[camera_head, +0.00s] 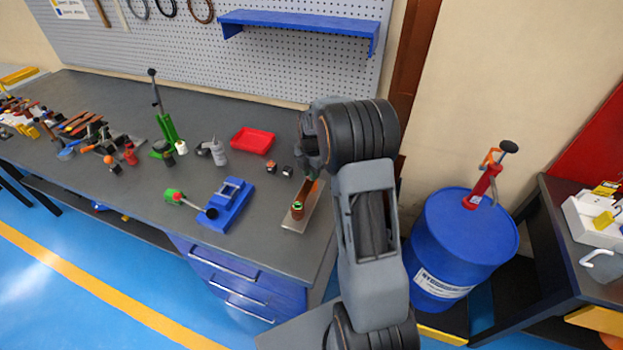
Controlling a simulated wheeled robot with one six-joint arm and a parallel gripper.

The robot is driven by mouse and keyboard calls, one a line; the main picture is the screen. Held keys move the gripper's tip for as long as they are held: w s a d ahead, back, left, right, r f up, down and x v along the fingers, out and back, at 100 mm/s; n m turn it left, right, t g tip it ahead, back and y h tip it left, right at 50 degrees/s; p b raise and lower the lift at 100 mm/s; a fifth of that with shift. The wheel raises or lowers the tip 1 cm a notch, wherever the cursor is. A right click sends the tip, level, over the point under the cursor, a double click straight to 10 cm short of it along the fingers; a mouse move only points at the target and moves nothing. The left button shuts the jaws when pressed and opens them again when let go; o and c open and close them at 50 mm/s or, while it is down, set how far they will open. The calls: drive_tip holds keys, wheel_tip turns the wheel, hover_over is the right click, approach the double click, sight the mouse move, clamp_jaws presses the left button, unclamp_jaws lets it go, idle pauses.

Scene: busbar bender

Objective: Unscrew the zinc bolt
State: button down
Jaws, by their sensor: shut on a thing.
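The small busbar bender (298,210) stands on a pale metal base plate (297,224) near the right front of the grey workbench. A copper-coloured strip and a dark round part with a green ring show on it. My gripper (312,174) points down at the rear part of the bender. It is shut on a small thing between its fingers. My wrist and the fingers hide this thing, and it is too small to name. I cannot make out the zinc bolt apart from the bender and the gripper.
Two small dark blocks (279,169) and a red tray (252,141) lie left of the bender. A blue vise (228,203), a grey oil can (218,152) and a green lever press (167,130) stand further left. A blue drum (460,240) stands right of the bench.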

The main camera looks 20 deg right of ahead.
drive_tip(key=n, duration=0.5)
drive_tip(key=shift+n, duration=0.4)
drive_tip(key=c, duration=1.3)
unclamp_jaws()
drive_tip(key=shift+c, duration=0.2)
drive_tip(key=m, duration=0.5)
drive_tip(key=shift+m, duration=0.4)
